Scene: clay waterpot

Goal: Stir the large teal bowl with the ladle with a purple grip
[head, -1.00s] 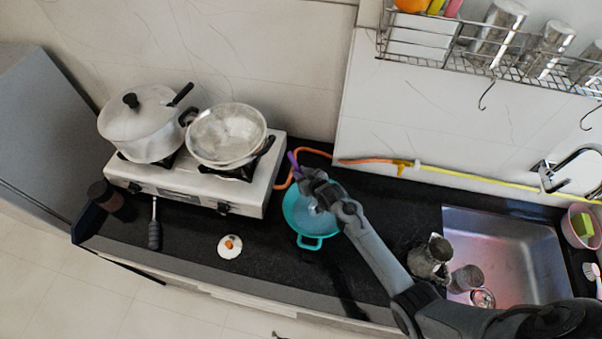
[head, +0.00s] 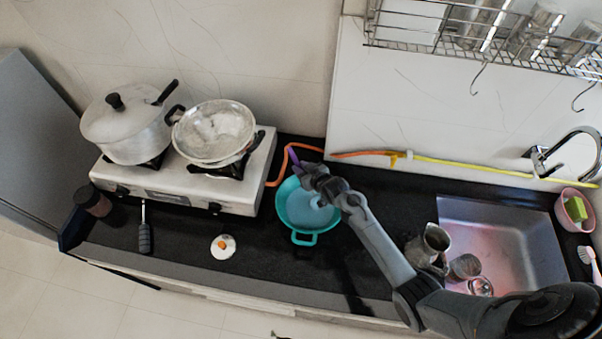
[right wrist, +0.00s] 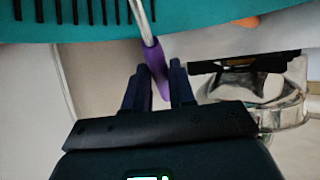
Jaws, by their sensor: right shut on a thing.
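The large teal bowl (head: 284,212) stands on the black counter, right of the stove, with a handle at its near side and bluish contents. My right gripper (head: 306,177) is over the bowl's far side and hides part of it. It is shut on the ladle's purple grip (head: 293,158), whose end sticks out up and left of the fingers. In the right wrist view the purple grip (right wrist: 155,58) lies between the two fingers (right wrist: 160,85), with a metal shaft running up from it. The ladle's head cannot be made out. My left gripper is not in view.
A white stove (head: 180,193) with a lidded pot (head: 130,130) and a metal pan (head: 214,132) stands left of the bowl. A small white lid (head: 222,247) lies in front. A metal jug (head: 429,247) and the sink (head: 500,235) are at right. An orange-yellow hose (head: 460,163) runs behind.

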